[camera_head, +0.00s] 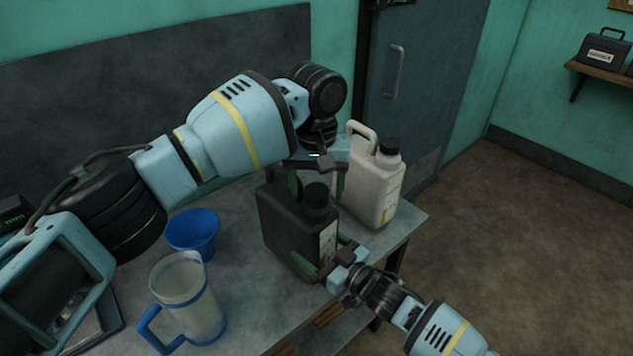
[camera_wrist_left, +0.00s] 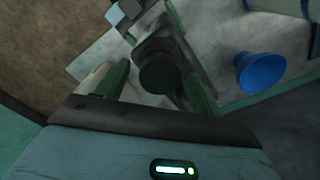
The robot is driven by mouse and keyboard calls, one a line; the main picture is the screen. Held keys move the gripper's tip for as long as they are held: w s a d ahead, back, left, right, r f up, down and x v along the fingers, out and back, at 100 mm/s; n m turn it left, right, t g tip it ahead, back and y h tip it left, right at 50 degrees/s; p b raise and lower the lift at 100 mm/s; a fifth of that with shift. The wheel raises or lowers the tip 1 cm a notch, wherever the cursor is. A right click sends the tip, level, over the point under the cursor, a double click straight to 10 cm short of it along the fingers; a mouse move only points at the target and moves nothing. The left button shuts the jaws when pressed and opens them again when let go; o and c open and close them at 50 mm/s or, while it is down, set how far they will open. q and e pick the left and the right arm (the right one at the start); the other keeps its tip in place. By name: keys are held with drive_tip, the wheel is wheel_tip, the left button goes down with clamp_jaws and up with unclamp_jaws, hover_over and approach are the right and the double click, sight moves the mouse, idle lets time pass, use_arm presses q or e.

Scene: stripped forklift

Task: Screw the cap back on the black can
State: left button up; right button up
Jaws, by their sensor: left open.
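The black can (camera_head: 285,228) stands upright on the grey table. Its round black cap (camera_head: 316,196) sits at the top of the neck; how tightly it is seated cannot be told. My left gripper (camera_head: 317,187) is over the can from above, open, with one finger on each side of the cap. The left wrist view shows the cap (camera_wrist_left: 160,73) between the two separated green fingers (camera_wrist_left: 157,88), with gaps beside it. My right gripper (camera_head: 330,262) is at the can's lower right side, fingers apart around its narrow end; whether they press on it is unclear.
A white can (camera_head: 378,180) with a dark cap stands close behind the black can. A blue funnel (camera_head: 192,232) and a clear jug (camera_head: 186,297) with blue trim stand on the table (camera_head: 255,318) to the left. The table's right edge is near.

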use_arm(q)
drive_tip(key=c, duration=1.1)
use_arm(e)
drive_tip(key=shift+f, duration=0.1)
use_arm(q)
drive_tip(key=o, duration=1.2)
wheel_tip(320, 180, up, 12)
use_arm(e)
drive_tip(key=o, duration=1.8)
drive_tip(key=shift+c, duration=0.2)
